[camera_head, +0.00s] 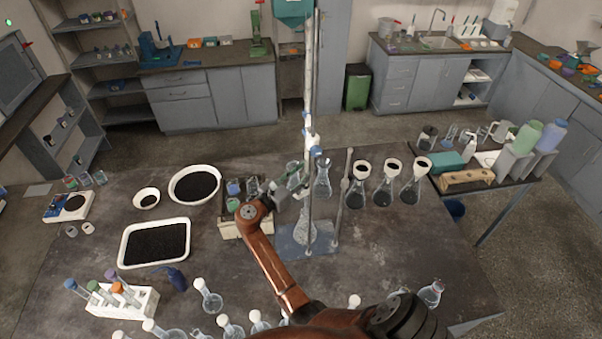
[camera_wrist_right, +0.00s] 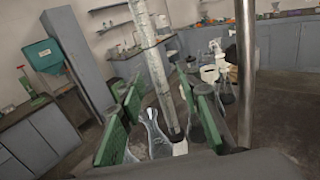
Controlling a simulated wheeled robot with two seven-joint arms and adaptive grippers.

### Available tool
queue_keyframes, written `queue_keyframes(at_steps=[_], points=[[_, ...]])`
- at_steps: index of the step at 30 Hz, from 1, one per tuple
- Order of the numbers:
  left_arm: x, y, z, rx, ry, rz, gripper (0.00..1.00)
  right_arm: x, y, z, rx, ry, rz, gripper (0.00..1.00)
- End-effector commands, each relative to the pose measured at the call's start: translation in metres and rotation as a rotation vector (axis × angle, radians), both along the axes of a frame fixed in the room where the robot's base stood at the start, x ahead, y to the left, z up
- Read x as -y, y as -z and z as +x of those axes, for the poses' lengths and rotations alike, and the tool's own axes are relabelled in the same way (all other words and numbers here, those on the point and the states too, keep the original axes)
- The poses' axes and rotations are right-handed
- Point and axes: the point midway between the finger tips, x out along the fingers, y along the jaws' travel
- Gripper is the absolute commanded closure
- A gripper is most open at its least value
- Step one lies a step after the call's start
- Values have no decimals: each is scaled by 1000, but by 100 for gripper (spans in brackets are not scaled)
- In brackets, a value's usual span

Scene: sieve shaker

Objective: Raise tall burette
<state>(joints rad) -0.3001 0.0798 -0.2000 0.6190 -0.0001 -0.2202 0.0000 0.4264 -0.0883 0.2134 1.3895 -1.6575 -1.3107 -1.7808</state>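The tall burette (camera_head: 308,70) stands upright as a long clear tube beside a thin metal rod, with blue and white fittings (camera_head: 313,148) low on it. A flask (camera_head: 305,230) stands on the blue-grey stand base (camera_head: 325,243) below. My right gripper (camera_head: 298,182) is beside the burette's lower part. In the right wrist view, its green finger pads (camera_wrist_right: 165,115) are spread apart. The burette (camera_wrist_right: 154,65) passes between them in the picture, with gaps at both sides; its depth relative to the pads is unclear. My left gripper is not in view.
A metal post (camera_wrist_right: 246,75) stands close to my right gripper in the wrist view. Several dark-filled flasks (camera_head: 383,188) stand right of the stand. A box of small containers (camera_head: 232,227) is to the left, and flasks line the front edge. The table's right front is partly clear.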

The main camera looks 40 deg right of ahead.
Motion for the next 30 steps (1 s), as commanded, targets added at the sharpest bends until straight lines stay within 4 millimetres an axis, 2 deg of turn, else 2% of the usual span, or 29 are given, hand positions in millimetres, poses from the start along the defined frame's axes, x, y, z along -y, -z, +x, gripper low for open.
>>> queue_keyframes(at_steps=[25, 30], points=[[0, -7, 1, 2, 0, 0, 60, -1, 0, 0, 0, 0, 0, 68], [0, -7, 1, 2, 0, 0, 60, -1, 0, 0, 0, 0, 0, 78]])
